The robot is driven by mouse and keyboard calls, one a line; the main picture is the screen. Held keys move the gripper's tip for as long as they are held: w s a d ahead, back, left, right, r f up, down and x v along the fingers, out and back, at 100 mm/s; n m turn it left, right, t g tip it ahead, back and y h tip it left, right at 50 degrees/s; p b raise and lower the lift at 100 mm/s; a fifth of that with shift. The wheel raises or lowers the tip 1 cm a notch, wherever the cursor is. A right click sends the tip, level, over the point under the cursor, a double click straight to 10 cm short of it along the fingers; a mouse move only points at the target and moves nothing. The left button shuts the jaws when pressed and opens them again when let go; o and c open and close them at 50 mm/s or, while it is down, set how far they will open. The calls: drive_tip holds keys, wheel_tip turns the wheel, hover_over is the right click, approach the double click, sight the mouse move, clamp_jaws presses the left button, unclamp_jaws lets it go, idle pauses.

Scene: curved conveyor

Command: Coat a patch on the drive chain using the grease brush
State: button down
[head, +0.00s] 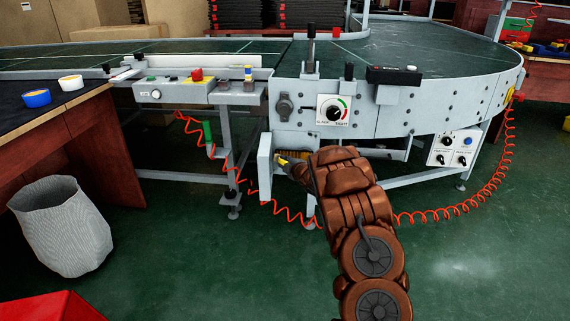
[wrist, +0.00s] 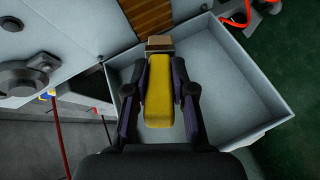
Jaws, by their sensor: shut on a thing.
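My gripper (wrist: 158,100) is shut on the yellow handle of the grease brush (wrist: 158,90). The brush's tan head (wrist: 159,43) points away from my gripper. A ribbed brown-orange strip, which looks like the drive chain (wrist: 146,14), lies just beyond the brush head. I cannot tell whether the bristles touch it. In the head view the strip (head: 294,154) shows in an opening low on the conveyor's side, partly hidden by my arm. The yellow of the brush (head: 284,160) shows there at the opening's left.
An open light-grey tray or guard (wrist: 230,75) surrounds the brush in the wrist view. A dial panel (head: 333,110) sits above the opening. Coiled red hoses (head: 262,200) hang on both sides. A white bin (head: 62,225) stands at left. The green floor at right is clear.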

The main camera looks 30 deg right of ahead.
drive_tip(key=shift+d, duration=0.1)
drive_tip(key=s+d+p, duration=0.4)
drive_tip(key=s+d, duration=0.3)
drive_tip(key=d, duration=0.1)
drive_tip(key=shift+s, duration=0.15)
idle(1.3)
drive_tip(key=shift+w+a+b, duration=1)
drive_tip(key=shift+w+a, duration=0.85)
drive_tip(key=shift+a, duration=0.2)
drive_tip(key=shift+w+a+b, duration=0.95)
drive_tip(key=shift+w+a, duration=0.9)
drive_tip(key=shift+a, duration=0.2)
